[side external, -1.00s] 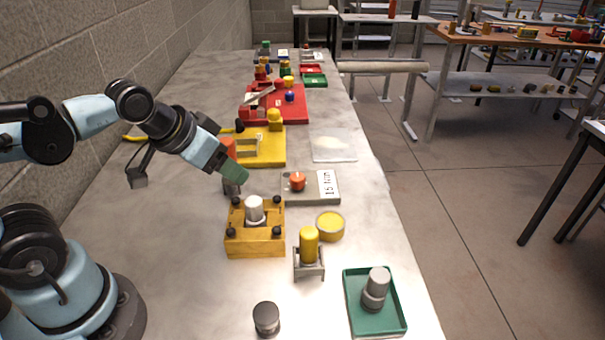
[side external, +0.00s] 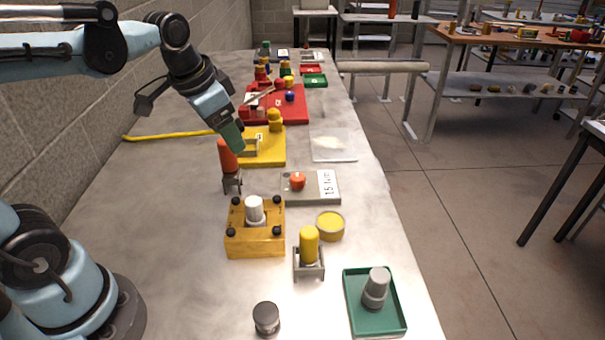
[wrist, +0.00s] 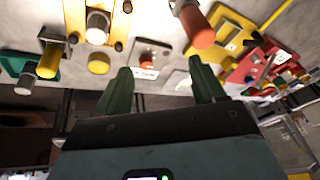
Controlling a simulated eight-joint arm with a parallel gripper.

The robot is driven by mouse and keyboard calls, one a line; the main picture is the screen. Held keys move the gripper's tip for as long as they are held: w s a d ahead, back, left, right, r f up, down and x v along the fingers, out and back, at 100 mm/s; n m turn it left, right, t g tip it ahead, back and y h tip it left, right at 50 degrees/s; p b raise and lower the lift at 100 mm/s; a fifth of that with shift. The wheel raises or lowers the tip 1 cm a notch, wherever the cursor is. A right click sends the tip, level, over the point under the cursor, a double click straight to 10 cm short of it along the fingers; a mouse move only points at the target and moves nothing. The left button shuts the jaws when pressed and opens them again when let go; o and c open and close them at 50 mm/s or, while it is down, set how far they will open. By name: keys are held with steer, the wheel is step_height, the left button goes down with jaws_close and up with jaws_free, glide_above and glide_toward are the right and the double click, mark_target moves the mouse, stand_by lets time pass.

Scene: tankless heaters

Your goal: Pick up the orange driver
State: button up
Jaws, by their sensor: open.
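The orange driver (side external: 227,156) stands upright in a small grey holder (side external: 232,182) on the metal table, behind the yellow fixture block and left of the grey plate. In the wrist view the orange driver (wrist: 200,30) shows at the upper middle, beyond the fingertips and apart from them. My gripper (side external: 232,142), with green fingers, is above and slightly right of the driver's top in the side view. In the wrist view my gripper (wrist: 158,80) has its two fingers spread wide, with nothing between them.
The yellow fixture block (side external: 256,243) with a white cylinder stands in front. A grey plate (side external: 316,200) carries an orange-red knob and a label. A yellow driver (side external: 309,243) stands in a holder, near a green tray (side external: 351,300). A yellow tray (side external: 276,158) lies behind the driver.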

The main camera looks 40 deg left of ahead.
mark_target(227, 151)
steer(key=w+a+m+g, duration=0.1)
steer(key=a, duration=0.1)
steer(key=w+a+r+m+g, duration=0.1)
steer(key=w+a, duration=0.1)
steer(key=w+a+r+m+g, duration=0.1)
steer(key=a, duration=0.1)
steer(key=shift+w+g, duration=0.3)
steer(key=shift+w+a+m+g, duration=0.2)
steer(key=shift+a+m+g, duration=0.1)
steer(key=shift+a, duration=0.15)
step_height(227, 151, down, 6)
steer(key=shift+f, duration=0.25)
steer(key=shift+s+f, duration=0.25)
steer(key=shift+f, duration=1.1)
steer(key=shift+s+f, duration=0.2)
steer(key=shift+f, duration=1.15)
steer(key=shift+c, duration=0.5)
steer(key=c, duration=1)
steer(key=shift+c, duration=0.2)
steer(key=shift+r, duration=0.1)
